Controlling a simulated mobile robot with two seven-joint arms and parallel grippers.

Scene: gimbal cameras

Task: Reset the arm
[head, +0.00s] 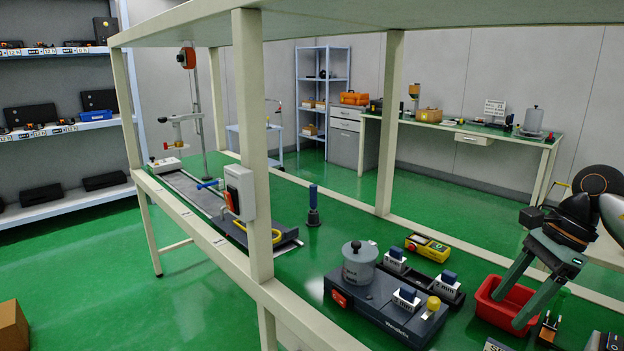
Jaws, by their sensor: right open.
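My right gripper (509,307) is at the right of the head view. Its two grey-green fingers are spread apart and point down and to the left. The fingertips overlap a red bin (484,303) on the bench in the picture. I cannot tell whether they are inside it or above it. Nothing shows between the fingers. My left gripper is out of the frame.
A dark blue device (385,311) carrying a grey cylinder (359,262) stands left of the bin. A yellow-black meter (428,247) lies behind. Pale bench posts (252,140) and an upper shelf (330,14) frame the space. Green bench surface shows around a blue-handled tool (313,207).

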